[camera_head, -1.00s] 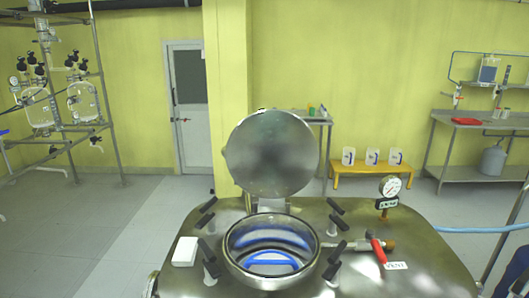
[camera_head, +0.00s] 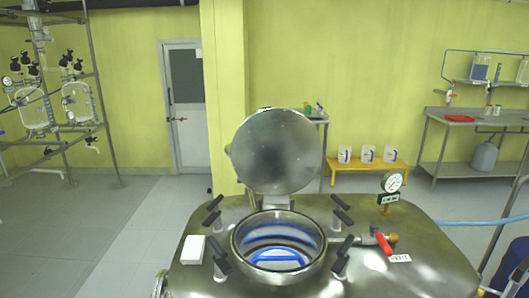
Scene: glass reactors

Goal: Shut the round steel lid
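The round steel lid (camera_head: 277,151) stands open, tilted up on its hinge (camera_head: 276,202) behind the opening. Below it is the round steel opening (camera_head: 240,262) of the vessel, with a blue curved shape (camera_head: 277,256) visible inside. Several black-handled clamps (camera_head: 342,216) stand around the rim, swung outward. Neither of my grippers shows in the head view, and nothing touches the lid.
The steel vessel top (camera_head: 420,225) carries a white block (camera_head: 193,249), a red-handled valve (camera_head: 384,244) and a pressure gauge (camera_head: 391,182). A blue hose (camera_head: 480,221) runs off to the right. Glass reactors on a rack (camera_head: 76,101) stand far left. Floor at left is clear.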

